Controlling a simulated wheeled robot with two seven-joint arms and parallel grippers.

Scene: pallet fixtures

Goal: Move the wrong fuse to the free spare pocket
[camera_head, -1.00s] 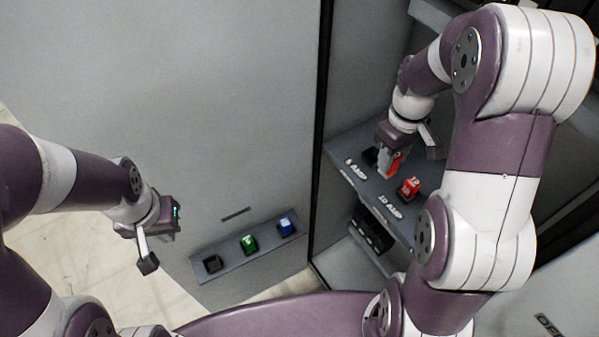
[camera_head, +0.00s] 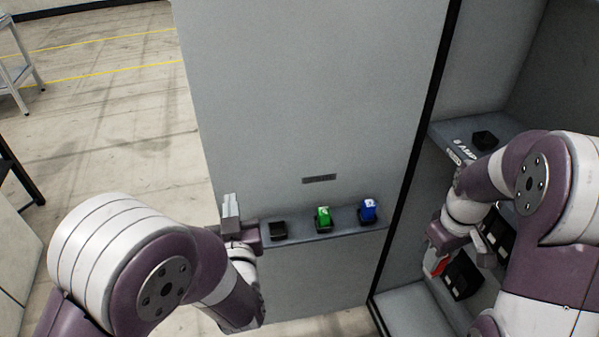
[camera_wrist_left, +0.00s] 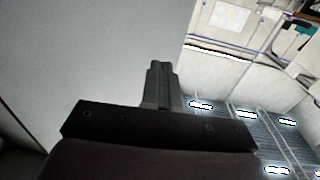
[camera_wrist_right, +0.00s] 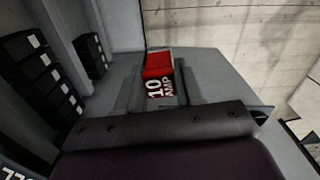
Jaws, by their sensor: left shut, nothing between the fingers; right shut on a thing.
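My right gripper (camera_head: 440,262) is shut on a red fuse (camera_head: 433,265), held in the air in front of the cabinet. In the right wrist view this red fuse (camera_wrist_right: 158,75) reads "10 AMP" and sits between the fingertips. The rail on the grey door (camera_head: 345,222) has an empty black pocket (camera_head: 278,231) at its left, a green fuse (camera_head: 323,216) in the middle and a blue fuse (camera_head: 368,209) at its right. My left gripper (camera_head: 231,206) is shut and empty, just left of the rail. An empty black socket (camera_head: 484,140) is on the cabinet shelf above an AMP label.
The shelf's "10 AMP" position is hidden behind my right arm. Black blocks (camera_head: 462,275) stand lower inside the cabinet. The dark door edge (camera_head: 415,150) lies between the rail and the cabinet interior. Open floor (camera_head: 100,130) is at the left.

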